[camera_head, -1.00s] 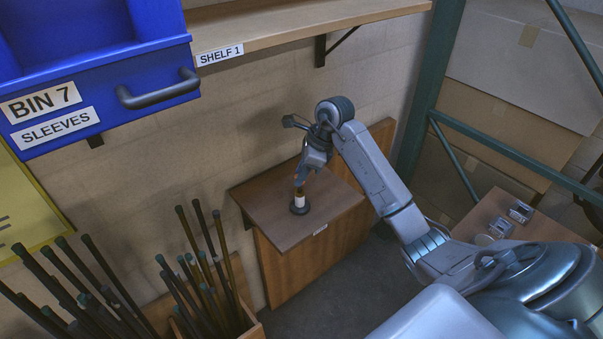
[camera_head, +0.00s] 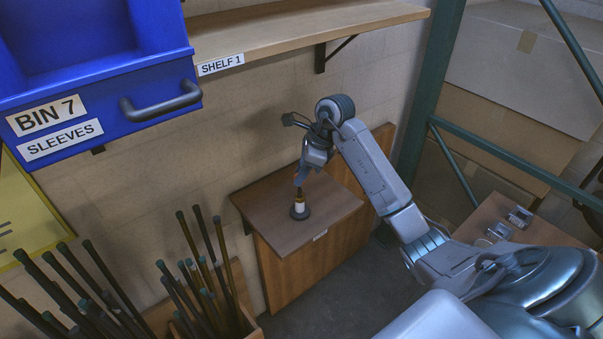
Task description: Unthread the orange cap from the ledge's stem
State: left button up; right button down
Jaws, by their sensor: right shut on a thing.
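The ledge (camera_head: 266,208) is a brown wooden shelf low against the wall. A small lamp part stands upright on it, with a dark round base (camera_head: 299,214) and a pale stem (camera_head: 299,206). A small orange-brown bit, the orange cap (camera_head: 299,195), shows at the top of the stem, mostly hidden by my gripper. My right gripper (camera_head: 299,186) points down from above and is shut on the cap. The picture is too small to show the thread or whether the cap is apart from the stem. My left gripper is out of view.
A blue bin (camera_head: 110,109) labelled BIN 7 SLEEVES hangs at upper left beside a wooden shelf (camera_head: 290,38). Several dark rods (camera_head: 208,285) stand in a wooden crate at lower left. A green rack post (camera_head: 428,95) and cartons (camera_head: 490,125) are at right. The ledge's left part is clear.

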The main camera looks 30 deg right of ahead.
jog(key=shift+r+p, duration=0.75)
jog(key=shift+r, duration=1.25)
jog(key=shift+f, duration=0.15)
